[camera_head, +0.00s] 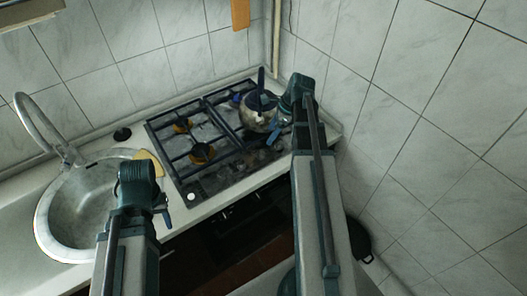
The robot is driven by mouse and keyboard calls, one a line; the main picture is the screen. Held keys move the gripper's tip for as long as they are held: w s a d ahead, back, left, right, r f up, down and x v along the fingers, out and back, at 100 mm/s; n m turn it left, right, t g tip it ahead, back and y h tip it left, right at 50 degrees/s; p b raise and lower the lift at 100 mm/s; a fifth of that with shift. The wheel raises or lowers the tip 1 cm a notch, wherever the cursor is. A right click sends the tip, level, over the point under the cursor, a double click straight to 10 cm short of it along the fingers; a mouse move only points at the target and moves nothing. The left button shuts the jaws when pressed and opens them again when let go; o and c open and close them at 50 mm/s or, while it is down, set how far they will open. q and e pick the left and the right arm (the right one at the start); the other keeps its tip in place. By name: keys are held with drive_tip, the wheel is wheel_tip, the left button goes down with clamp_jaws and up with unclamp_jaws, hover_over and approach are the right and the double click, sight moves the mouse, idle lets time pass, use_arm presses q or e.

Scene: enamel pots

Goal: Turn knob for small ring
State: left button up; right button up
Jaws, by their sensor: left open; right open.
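The gas stove (228,166) has a dark top with black grates. A pale knob (191,197) shows at its front left corner; other knobs cannot be made out clearly. Two burners show, a rear one (182,125) and a front one (202,154); a pot (258,112) stands on the right side. My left gripper (164,207) is open, between the sink and the stove's front left corner, a little left of the pale knob and apart from it in the picture. My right gripper (275,132) is open beside the pot; whether it touches the pot is unclear.
A round sink (62,222) with a curved tap (38,122) lies at the left. A yellow item (150,160) sits on its rim, partly behind my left wrist. A small black object (122,134) lies on the counter. Tiled walls close the back and right.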

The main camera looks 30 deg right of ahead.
sight(262, 152)
drive_tip(key=shift+m, duration=0.6)
drive_tip(key=b+x, duration=0.4)
drive_tip(key=d+b+x, duration=0.1)
drive_tip(key=b+x, duration=0.7)
drive_tip(key=shift+w+d+f+b, duration=0.15)
drive_tip(key=shift+f+b, duration=0.2)
drive_tip(key=shift+f, duration=0.25)
clamp_jaws()
